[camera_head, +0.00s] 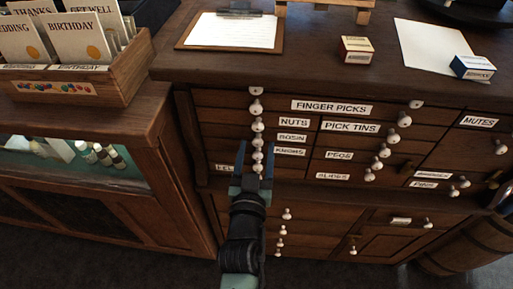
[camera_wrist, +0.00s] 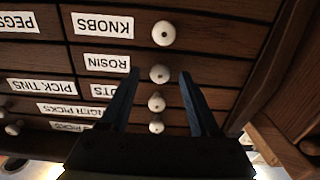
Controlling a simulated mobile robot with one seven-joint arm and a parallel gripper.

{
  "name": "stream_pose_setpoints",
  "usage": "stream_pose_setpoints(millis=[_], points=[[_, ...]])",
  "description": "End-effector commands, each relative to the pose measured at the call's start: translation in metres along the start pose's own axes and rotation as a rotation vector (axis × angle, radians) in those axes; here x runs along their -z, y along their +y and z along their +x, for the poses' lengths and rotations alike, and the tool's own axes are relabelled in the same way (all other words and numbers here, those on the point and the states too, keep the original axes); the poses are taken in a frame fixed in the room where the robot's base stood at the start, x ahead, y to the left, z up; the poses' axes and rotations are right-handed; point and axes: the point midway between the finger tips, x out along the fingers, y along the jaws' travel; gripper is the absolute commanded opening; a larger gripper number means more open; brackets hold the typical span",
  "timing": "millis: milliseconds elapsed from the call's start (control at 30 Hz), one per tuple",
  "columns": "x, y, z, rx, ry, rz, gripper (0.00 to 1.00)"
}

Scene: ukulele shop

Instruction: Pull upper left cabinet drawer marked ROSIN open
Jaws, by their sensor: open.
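The ROSIN drawer (camera_head: 292,137) is in the upper left of the dark wood cabinet, between the NUTS and KNOBS drawers, and looks closed. Its white label (camera_wrist: 106,63) appears upside down in the wrist view. Its round white knob (camera_wrist: 160,74) sits to the right of the label there. My gripper (camera_head: 256,146) is open in front of the cabinet's left knob column. In the wrist view the fingertips of my gripper (camera_wrist: 160,76) lie on either side of the ROSIN knob, with gaps visible on both sides. I cannot tell how deep the fingers reach.
The KNOBS drawer knob (camera_wrist: 163,34) and other knobs sit close by in the same column. A clipboard (camera_head: 232,31) and small boxes (camera_head: 356,49) lie on the cabinet top. A glass-fronted counter with a card box (camera_head: 80,85) stands at the left.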

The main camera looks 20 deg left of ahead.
Motion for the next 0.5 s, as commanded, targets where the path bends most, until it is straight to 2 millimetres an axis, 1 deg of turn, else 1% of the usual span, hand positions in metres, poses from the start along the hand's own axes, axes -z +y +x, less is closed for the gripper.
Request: stream_pose_setpoints(millis=[100, 333, 367, 500], points=[[0.0004, -0.0001, 0.004, 0.0, 0.0, 0.0, 0.63], [0.0001, 0.0, 0.0043, 0.0, 0.0, 0.0, 0.63], [0.0001, 0.0, 0.0042, 0.0, 0.0, 0.0, 0.61], [0.0001, 0.0, 0.0041, 0.0, 0.0, 0.0, 0.36]])
